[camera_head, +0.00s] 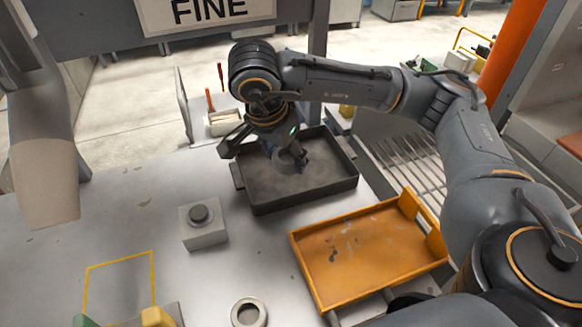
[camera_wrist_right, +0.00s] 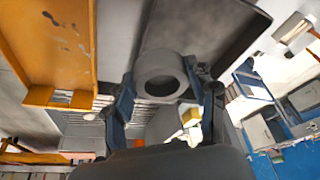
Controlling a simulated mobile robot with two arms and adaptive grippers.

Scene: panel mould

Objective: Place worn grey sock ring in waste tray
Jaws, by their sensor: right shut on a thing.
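My right gripper (camera_head: 287,158) is low over the dark grey tray (camera_head: 258,208), which is open and shallow with a bare floor. It is shut on a grey ring (camera_wrist_right: 160,64), the worn sock ring. In the right wrist view the right gripper (camera_wrist_right: 165,95) has one finger on each side of the ring, and the ring's opening shows. In the head view the gripper partly hides the ring. I cannot tell whether the ring touches the tray floor. No label shows which tray is for waste. My left gripper is not in view.
An orange tray (camera_head: 322,293) with dark marks lies right of the dark tray. A grey block with a round knob (camera_head: 203,226) and a pale ring-shaped piece (camera_head: 248,312) stand on the bench. A yellow outlined square (camera_head: 120,262) is at left. A grey spout-like part hangs at far left.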

